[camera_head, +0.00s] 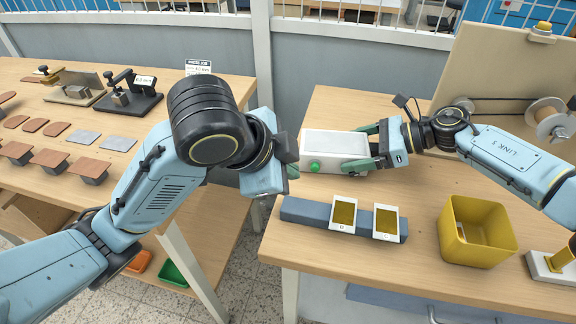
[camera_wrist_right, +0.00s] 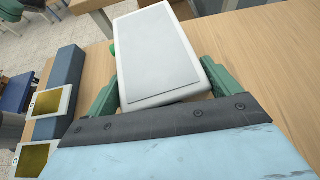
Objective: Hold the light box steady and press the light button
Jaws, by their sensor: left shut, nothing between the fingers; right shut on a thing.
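The light box (camera_head: 335,144) is a white box with a pale grey top panel, lying on the right-hand table. A green light button (camera_head: 314,167) sits on its front left side. My right gripper (camera_head: 366,148) is shut on the light box, its green fingers on either side of the box's right end. The right wrist view shows the box (camera_wrist_right: 155,55) between the fingers, with a bit of the green button (camera_wrist_right: 112,49) at its left edge. My left gripper (camera_head: 292,170) is shut and empty, just left of the button; whether it touches the button I cannot tell.
A blue-grey bar (camera_head: 300,209) with two gold-faced cards (camera_head: 343,214) lies in front of the box. A yellow bin (camera_head: 477,231) stands to the right. A spool stand (camera_head: 545,118) is behind my right arm. The left table (camera_head: 60,185) holds leather pieces and presses, with a gap between tables.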

